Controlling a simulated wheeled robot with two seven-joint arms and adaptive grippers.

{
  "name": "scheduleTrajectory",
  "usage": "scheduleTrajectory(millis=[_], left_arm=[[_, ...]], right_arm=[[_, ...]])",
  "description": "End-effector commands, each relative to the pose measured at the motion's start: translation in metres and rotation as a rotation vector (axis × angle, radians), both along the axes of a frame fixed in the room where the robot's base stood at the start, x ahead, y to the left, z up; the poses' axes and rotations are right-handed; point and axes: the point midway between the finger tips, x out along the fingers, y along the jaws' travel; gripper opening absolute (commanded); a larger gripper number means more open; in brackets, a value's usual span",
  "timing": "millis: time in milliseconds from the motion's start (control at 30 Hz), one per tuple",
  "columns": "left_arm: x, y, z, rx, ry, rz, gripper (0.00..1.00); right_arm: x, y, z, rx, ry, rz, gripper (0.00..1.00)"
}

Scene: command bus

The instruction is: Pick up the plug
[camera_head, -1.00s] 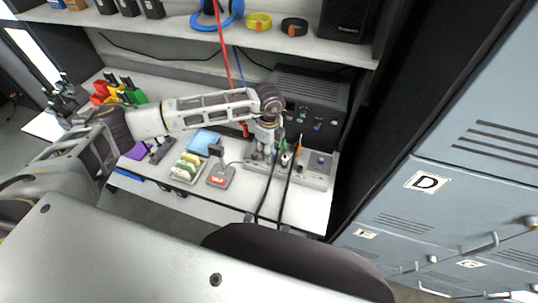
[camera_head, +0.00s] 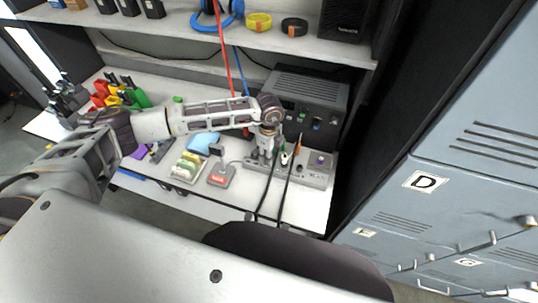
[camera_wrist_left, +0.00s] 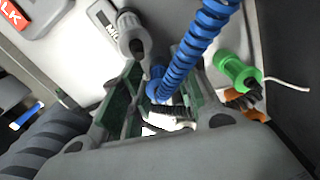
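My left gripper (camera_wrist_left: 163,98) is over the grey socket panel (camera_head: 318,173); in the head view it (camera_head: 263,158) points down there, partly hidden by its wrist. In the left wrist view its two green-padded fingers are apart. A blue coiled cable with a blue plug end (camera_wrist_left: 160,90) runs down between them; I cannot tell whether either finger touches it. A grey plug (camera_wrist_left: 132,38) stands beyond the left finger. A green plug (camera_wrist_left: 238,70) with a white cord is right of the right finger. An orange plug (camera_wrist_left: 254,106) is below it. My right gripper is not in view.
A dark device box (camera_head: 312,95) stands behind the panel. A red-labelled pad (camera_head: 221,175) and a tray of yellow-green blocks (camera_head: 187,167) lie left of it. A red cable (camera_head: 223,50) hangs from above. Grey lockers (camera_head: 440,180) stand at right.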

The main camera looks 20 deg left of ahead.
Motion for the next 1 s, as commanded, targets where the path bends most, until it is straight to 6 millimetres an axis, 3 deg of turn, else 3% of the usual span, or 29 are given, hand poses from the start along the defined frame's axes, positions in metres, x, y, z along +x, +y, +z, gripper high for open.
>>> scheduleTrajectory(millis=[33, 167, 667, 1000], left_arm=[[0.000, 0.000, 0.000, 0.000, 0.000, 0.000, 0.20], [0.000, 0.000, 0.000, 0.000, 0.000, 0.000, 0.04], [0.000, 0.000, 0.009, 0.000, -0.001, 0.000, 0.03], [0.001, 0.000, 0.051, -0.002, -0.003, -0.001, 0.03]], right_arm=[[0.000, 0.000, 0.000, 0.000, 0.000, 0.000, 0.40], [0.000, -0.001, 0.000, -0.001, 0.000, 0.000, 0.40], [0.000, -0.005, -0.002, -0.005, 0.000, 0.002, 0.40], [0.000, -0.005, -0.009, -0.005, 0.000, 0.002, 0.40]])
